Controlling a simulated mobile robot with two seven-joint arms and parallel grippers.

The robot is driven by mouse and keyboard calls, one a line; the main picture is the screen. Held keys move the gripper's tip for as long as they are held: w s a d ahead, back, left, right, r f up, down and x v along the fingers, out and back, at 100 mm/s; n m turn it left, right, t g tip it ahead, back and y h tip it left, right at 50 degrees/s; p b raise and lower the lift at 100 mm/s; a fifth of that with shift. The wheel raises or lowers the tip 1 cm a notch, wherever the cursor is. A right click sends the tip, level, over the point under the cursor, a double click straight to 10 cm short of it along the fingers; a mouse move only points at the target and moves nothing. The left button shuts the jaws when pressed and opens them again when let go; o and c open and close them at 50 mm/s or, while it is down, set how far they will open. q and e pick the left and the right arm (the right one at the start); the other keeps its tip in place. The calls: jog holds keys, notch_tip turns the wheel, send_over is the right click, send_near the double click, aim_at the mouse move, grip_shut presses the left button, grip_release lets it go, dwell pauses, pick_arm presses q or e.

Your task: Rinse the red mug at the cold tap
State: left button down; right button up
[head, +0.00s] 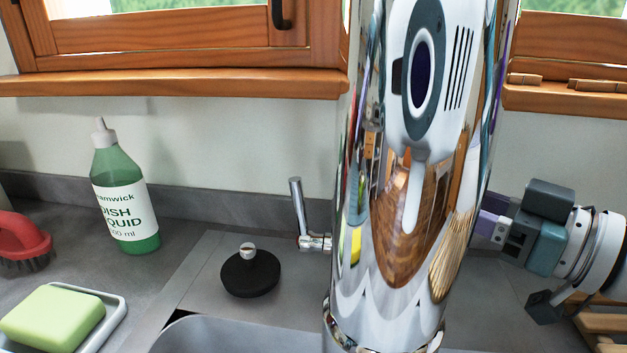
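A large chrome tap body (345,300) stands upright in the middle of the head view and mirrors my head and the room. A chrome lever (297,205) sticks up from a short side stem on its left. Any handle on its right side is hidden, and I see no hot or cold marking. My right gripper (489,215) is at the right edge of the tap body, with purple fingers pointing left. Their tips are partly hidden, so I cannot tell if it is open or shut. My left gripper and the red mug are not in view.
The sink basin (225,335) opens at the bottom. A black plug (250,273) lies on its rim left of the tap. Dish liquid (124,195), a soap dish (115,315) with green soap (52,318) and a red brush (22,240) stand left. A wooden rack shows bottom right.

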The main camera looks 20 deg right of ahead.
grip_shut()
dwell(1.2)
